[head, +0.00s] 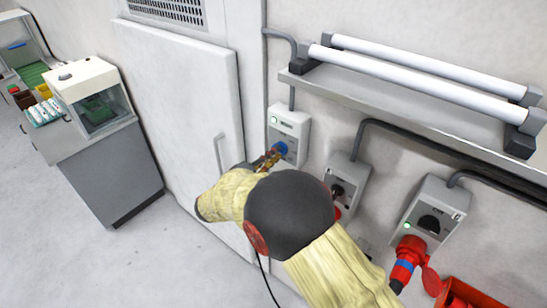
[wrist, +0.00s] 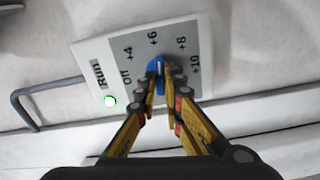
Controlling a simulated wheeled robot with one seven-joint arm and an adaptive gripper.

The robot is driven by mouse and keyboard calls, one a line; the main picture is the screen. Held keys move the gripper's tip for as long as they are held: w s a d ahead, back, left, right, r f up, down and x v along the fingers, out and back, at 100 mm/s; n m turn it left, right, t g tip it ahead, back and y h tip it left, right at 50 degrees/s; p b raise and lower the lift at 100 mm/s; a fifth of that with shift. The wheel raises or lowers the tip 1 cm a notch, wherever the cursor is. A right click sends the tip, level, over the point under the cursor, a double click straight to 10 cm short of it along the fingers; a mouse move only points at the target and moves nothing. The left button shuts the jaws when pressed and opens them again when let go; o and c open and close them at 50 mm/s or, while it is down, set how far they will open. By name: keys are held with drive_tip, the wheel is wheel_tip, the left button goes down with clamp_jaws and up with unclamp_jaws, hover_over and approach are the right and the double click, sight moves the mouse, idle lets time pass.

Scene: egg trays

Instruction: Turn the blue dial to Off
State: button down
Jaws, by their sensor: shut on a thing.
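The blue dial (head: 281,148) is on the front of a light grey control box (head: 291,122) on the wall. In the wrist view the blue dial (wrist: 157,65) sits among the marks Off, +4, +6, +8 and +10. Its visible end lies nearest +6, but the fingers hide part of it, so its exact setting is unclear. My gripper (head: 271,156) reaches the dial from the front. In the wrist view my gripper (wrist: 162,83) has one fingertip on each side of the blue handle and is shut on it.
A green lamp (wrist: 110,101) marked RUN glows on the panel. A white door (head: 185,100) with a handle is left of the box. Two more switch boxes (head: 350,180) (head: 432,208) are to the right, below a shelf (head: 400,105) with white tubes.

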drive_tip(key=shift+f+n+p, duration=0.15)
drive_tip(key=shift+n+p, duration=3.05)
drive_tip(key=shift+n, duration=6.6)
drive_tip(key=c, duration=1.9)
unclamp_jaws()
drive_tip(key=shift+s, duration=0.1)
